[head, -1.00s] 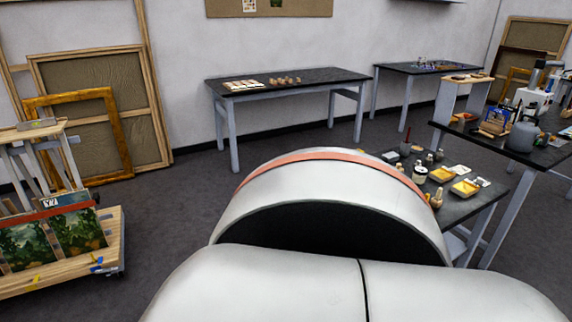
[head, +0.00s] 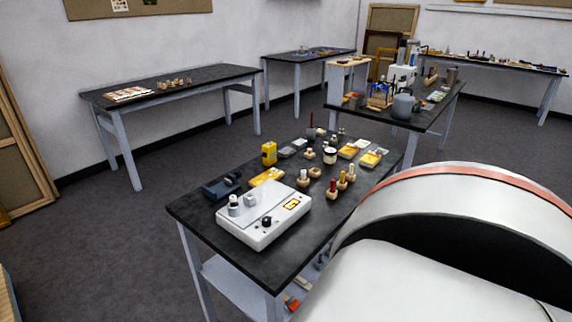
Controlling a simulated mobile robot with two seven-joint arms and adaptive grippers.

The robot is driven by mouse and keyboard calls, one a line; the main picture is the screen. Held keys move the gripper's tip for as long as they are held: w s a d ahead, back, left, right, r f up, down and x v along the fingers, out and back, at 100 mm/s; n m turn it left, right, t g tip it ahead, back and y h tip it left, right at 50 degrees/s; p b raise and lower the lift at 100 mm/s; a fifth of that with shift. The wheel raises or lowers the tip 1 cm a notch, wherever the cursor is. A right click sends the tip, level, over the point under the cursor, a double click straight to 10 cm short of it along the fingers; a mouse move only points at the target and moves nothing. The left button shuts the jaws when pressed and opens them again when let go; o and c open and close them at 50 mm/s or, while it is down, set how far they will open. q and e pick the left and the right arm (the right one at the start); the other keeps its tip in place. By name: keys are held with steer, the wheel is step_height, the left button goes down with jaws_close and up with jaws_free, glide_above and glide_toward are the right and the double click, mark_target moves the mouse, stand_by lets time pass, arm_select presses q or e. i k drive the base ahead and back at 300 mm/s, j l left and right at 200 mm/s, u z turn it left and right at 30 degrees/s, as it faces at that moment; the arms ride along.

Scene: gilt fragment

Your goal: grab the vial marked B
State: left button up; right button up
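No vial with a readable B shows in the head view. Several small bottle-like items stand on the near dark table (head: 290,250); their marks are too small to read. Among them are a red-topped one (head: 332,190) and a yellowish one (head: 342,181) in small wooden holders, and a dark-topped white jar (head: 330,155). A white instrument box (head: 264,217) with a knob has small containers on top, one dark-capped (head: 234,201). Neither gripper is in view.
A big white rounded part, probably mine, covers the lower right and hides part of the near table. Grey floor (head: 110,240) is clear on the left.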

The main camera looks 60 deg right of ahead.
mark_target(232, 198)
steer(key=i+z, duration=0.1)
steer(key=z, duration=0.4)
steer(key=i+j+z, duration=0.1)
steer(key=z, duration=0.4)
steer(key=j+z, duration=0.25)
steer(key=z, duration=0.25)
steer(key=i, duration=0.05)
